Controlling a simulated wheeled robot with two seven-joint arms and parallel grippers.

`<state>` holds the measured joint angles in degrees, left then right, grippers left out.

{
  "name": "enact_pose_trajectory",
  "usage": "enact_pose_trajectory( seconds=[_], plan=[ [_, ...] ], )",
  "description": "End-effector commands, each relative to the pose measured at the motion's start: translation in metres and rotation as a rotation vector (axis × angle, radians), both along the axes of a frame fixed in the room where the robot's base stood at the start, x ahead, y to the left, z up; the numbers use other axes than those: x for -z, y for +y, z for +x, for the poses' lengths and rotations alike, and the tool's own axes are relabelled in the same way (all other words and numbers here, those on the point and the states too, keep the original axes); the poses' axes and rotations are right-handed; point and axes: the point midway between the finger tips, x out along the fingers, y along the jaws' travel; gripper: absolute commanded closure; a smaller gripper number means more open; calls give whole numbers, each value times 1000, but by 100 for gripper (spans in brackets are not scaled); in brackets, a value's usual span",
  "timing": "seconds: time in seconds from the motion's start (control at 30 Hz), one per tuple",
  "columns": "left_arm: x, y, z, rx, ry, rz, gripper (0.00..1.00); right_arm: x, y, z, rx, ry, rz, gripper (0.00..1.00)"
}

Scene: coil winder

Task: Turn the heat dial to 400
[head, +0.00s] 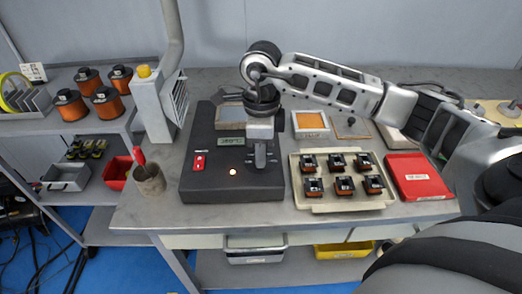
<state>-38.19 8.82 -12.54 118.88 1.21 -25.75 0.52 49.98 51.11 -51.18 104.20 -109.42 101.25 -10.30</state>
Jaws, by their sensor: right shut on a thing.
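A dark control unit (215,188) sits on the workbench in the middle of the view. Its small display (231,141) is lit, but the digits are too small to read surely. A red switch (199,163) is on its left side and a glowing lamp (233,172) is near its front. My right gripper (260,158) points down at the unit's right part, shut on the heat dial there. The gripper hides most of the dial, so its pointer and marks cannot be read. My left gripper is not in view.
A cream tray (340,207) with several small coils stands close right of the unit, beside a red box (416,176). Left are a pipe stand (152,103) and a cup (149,180). A framed orange pad (311,122) lies behind the tray.

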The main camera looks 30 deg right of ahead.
Motion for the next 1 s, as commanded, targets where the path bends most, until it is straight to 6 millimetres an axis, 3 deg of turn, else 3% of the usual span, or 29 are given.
enact_pose_trajectory(
  seconds=[0.3, 0.77, 0.8, 0.83, 1.0],
  plan=[
    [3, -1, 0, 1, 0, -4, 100, -1, 0, 0, 96, -1, 1, 95],
    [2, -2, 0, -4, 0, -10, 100, -1, 0, 0, 106, -2, 1, 95],
    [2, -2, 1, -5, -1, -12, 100, -1, 0, 0, 106, -2, 1, 61],
    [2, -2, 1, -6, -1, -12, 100, -1, 0, 0, 106, -2, 1, 52],
    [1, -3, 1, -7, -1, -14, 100, -1, 0, 0, 106, -1, 0, 50]
  ],
)
